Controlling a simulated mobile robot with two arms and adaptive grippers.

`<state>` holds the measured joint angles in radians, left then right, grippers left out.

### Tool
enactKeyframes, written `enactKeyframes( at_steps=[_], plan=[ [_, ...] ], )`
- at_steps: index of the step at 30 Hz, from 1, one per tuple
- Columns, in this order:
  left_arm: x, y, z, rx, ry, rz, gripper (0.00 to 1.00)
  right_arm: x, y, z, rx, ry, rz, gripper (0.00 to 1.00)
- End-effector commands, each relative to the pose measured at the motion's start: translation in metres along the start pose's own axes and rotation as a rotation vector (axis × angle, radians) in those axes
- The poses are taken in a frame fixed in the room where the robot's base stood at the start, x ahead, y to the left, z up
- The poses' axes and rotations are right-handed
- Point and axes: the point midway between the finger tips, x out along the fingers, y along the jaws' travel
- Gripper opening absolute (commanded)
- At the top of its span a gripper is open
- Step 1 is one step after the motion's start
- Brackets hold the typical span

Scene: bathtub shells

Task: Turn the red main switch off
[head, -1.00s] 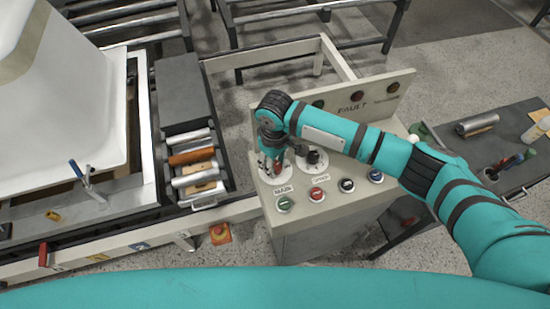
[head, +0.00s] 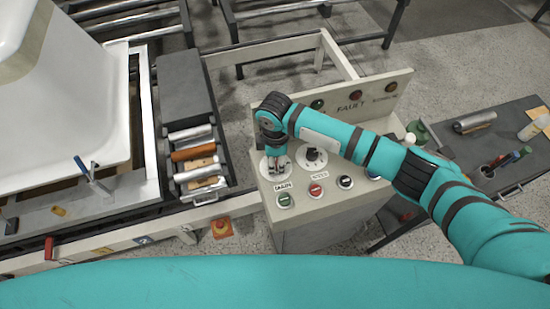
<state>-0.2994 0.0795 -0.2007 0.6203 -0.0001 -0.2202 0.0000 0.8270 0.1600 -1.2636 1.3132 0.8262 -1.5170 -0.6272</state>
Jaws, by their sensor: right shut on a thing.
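The control console (head: 330,200) has a sloped cream top. The main switch sits on a round white plate (head: 266,172) at its left, above a label that seems to read MAIN. My right gripper (head: 277,167) points down over this plate, shut on the switch's handle. The fingers hide most of the handle, so its angle cannot be read. My right arm comes in from the right across the console. My left gripper is not in view.
A black rotary knob (head: 312,157) is close to the right of my gripper. Green (head: 284,200), red (head: 316,190) and dark (head: 346,182) buttons line the front. An upright FAULT lamp panel (head: 350,100) stands behind. A tool cart (head: 490,160) is at right.

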Motion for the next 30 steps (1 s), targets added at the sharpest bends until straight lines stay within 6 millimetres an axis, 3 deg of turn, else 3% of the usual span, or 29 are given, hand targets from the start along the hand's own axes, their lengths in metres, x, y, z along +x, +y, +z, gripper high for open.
enactKeyframes(
  at_steps=[12,29,30],
  plan=[
    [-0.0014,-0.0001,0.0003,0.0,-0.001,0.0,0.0,-0.001,0.0005,-0.0001,-0.19,0.001,0.003,0.02],
    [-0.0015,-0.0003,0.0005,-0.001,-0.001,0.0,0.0,-0.0011,0.0006,-0.0002,-0.217,0.001,0.003,0.02],
    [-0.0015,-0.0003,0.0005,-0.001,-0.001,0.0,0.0,-0.0011,0.0006,-0.0002,-0.217,0.001,0.003,0.38]
  ],
)
